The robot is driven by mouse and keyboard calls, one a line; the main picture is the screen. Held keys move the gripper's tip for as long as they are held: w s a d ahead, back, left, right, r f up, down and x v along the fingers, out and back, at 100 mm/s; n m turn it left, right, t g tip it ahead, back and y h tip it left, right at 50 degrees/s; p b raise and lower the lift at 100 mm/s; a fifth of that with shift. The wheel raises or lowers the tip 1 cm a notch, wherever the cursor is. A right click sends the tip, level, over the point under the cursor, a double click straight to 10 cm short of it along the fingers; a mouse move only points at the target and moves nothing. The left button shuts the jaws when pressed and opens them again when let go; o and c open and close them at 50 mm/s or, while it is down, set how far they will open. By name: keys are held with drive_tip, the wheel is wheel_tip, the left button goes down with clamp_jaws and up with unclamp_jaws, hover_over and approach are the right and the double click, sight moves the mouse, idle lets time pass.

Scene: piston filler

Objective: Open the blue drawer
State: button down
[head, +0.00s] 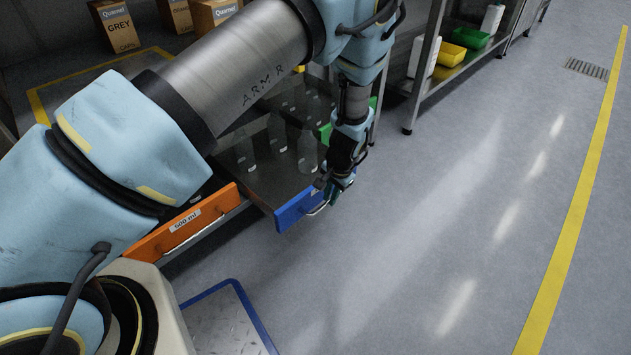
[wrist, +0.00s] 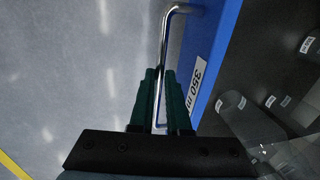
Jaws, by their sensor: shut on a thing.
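The blue drawer (head: 297,208) stands pulled out from the unit in the head view, with clear bottles (head: 307,152) standing inside it. In the wrist view its blue front (wrist: 214,45) carries a "350 m..." label, partly cut off, and a metal bar handle (wrist: 167,40). My gripper (wrist: 162,85) is shut on the handle, with the bar running between its dark green fingers. In the head view my gripper (head: 330,190) is at the right end of the blue front, and the hand hides part of the handle.
An orange drawer front (head: 184,222) labelled "500 ml" is left of the blue one. A blue-edged metal plate (head: 222,320) lies in front. A shelf with a yellow bin (head: 451,54) and a green bin (head: 470,37) stands behind. The floor to the right is clear.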

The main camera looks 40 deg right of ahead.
drive_tip(key=s+d+p, duration=0.1)
drive_tip(key=s+p, duration=0.1)
drive_tip(key=s, duration=0.7)
drive_tip(key=shift+s+d, duration=0.35)
drive_tip(key=shift+d, duration=0.05)
drive_tip(key=c, duration=0.9)
unclamp_jaws()
drive_tip(key=r+p, duration=0.1)
drive_tip(key=r, duration=0.2)
drive_tip(key=s+r+p, duration=0.1)
drive_tip(key=r, duration=0.3)
drive_tip(key=s+r+p, duration=0.1)
drive_tip(key=r, duration=0.2)
drive_tip(key=shift+d+r, duration=0.25)
drive_tip(key=shift+r, duration=0.05)
